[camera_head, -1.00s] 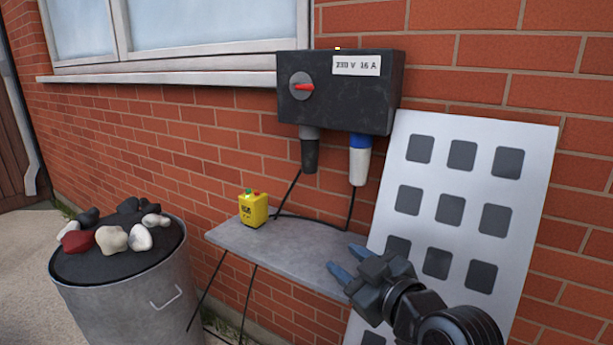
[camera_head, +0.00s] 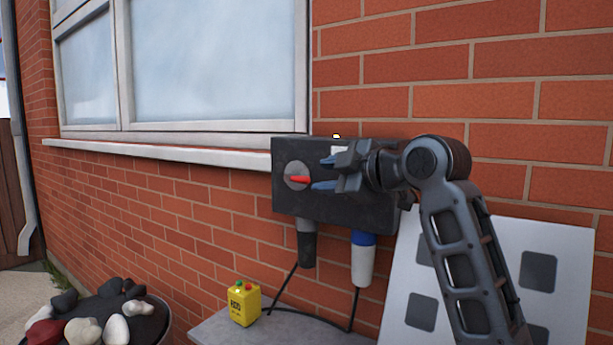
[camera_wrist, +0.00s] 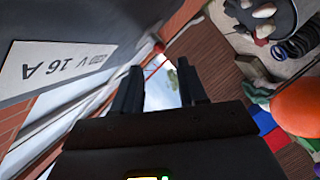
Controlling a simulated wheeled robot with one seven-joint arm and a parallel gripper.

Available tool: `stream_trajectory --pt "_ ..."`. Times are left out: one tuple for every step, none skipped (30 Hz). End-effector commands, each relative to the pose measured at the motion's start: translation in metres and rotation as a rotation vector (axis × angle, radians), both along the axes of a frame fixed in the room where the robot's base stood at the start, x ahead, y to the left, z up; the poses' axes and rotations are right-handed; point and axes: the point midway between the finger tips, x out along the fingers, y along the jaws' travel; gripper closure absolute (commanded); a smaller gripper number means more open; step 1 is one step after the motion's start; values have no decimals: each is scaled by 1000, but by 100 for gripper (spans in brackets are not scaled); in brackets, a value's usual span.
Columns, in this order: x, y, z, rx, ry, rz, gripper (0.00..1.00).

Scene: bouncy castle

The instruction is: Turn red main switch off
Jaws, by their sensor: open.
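The red main switch (camera_head: 300,180) is a red handle on a round grey dial, at the left of the front of a black power box (camera_head: 285,208) on the brick wall. The handle points right, tilted slightly down. My gripper (camera_head: 322,173) is open and empty, in front of the box, its blue-grey fingers just right of the handle in the head view. I cannot tell whether they touch it. The wrist view shows the two dark fingers (camera_wrist: 160,90) apart with nothing between them, and the box's white label (camera_wrist: 50,72) at left.
Two plugs hang under the box, one grey-black (camera_head: 308,248) and one blue-white (camera_head: 361,262). A yellow controller box (camera_head: 244,302) stands on a grey shelf (camera_head: 215,328). A white panel with dark squares (camera_head: 485,258) leans at right. A bin with stones (camera_head: 160,325) is at lower left.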

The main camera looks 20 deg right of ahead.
Motion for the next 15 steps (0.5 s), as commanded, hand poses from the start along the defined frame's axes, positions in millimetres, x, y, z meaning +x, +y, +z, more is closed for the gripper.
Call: stream_trajectory --pt "7 3 0 0 3 1 58" --pt "11 4 -1 1 3 1 58" --pt "17 7 -3 1 3 1 58" --pt "22 8 -3 2 3 1 58" --pt "26 10 -4 2 3 1 58" --pt "32 12 -6 2 3 1 58" --pt "36 13 -7 2 2 1 58" --pt "40 14 -8 1 4 0 58" --pt "45 15 -9 1 1 0 58" --pt "48 16 -10 2 2 1 58" --pt "51 18 -11 2 1 0 58" --pt "54 19 -11 2 0 0 58" --pt "56 19 -12 2 1 0 58" --pt "58 20 -13 2 1 0 58" --pt "59 20 -14 2 1 0 58"
